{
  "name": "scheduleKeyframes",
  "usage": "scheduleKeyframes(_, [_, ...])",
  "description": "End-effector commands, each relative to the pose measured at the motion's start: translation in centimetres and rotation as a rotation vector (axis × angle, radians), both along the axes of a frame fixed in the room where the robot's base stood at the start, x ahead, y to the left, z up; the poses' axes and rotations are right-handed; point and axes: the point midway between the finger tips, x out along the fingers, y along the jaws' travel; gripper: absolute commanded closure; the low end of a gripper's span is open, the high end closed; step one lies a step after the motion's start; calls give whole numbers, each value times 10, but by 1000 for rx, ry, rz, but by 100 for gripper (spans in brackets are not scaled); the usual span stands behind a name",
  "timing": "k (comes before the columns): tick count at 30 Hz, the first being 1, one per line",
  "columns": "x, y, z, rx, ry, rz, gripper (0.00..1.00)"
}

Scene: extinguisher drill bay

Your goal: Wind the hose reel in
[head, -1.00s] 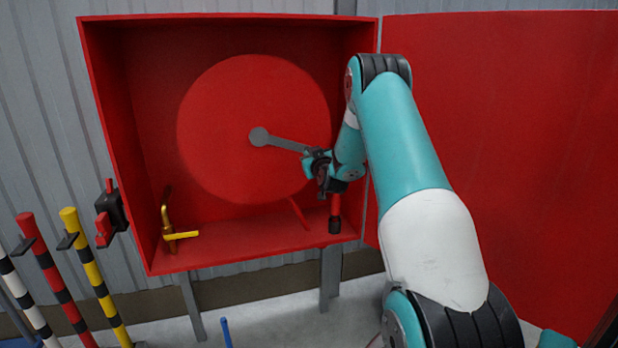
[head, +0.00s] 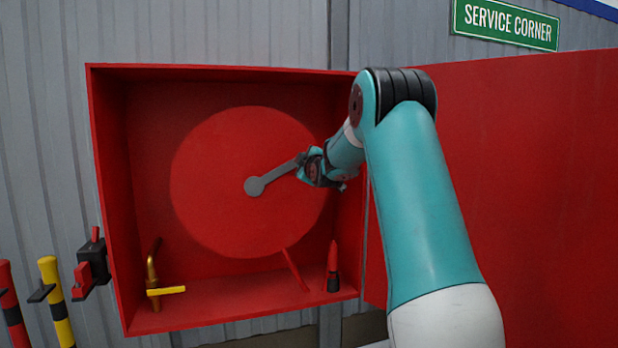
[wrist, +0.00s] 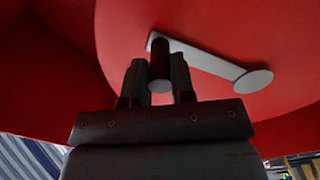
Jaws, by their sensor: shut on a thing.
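The red hose reel (head: 235,215) sits as a round disc inside the open red cabinet (head: 107,200). A grey crank arm (head: 275,178) runs from the reel's hub up and to the right. It also shows in the wrist view (wrist: 210,65). My gripper (head: 314,168) is at the crank's outer end. In the wrist view my gripper (wrist: 159,82) is shut on the dark crank handle (wrist: 159,60), with a finger on each side. In the head view the handle is hidden by my gripper. A red hose piece (head: 293,268) slants down below the reel.
A red and black nozzle (head: 333,268) stands on the cabinet floor at right. A brass valve with a yellow lever (head: 166,290) is at lower left. The open red door (head: 530,190) spreads to the right. Striped posts (head: 55,300) stand at left.

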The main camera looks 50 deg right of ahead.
Motion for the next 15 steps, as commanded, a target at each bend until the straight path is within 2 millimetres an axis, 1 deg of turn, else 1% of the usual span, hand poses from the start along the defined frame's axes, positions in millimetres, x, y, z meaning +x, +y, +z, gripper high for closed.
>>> scheduleKeyframes(6, [3,5,10,-58,34,0,100])
scheduleKeyframes(15, [4,7,13,-77,45,0,100])
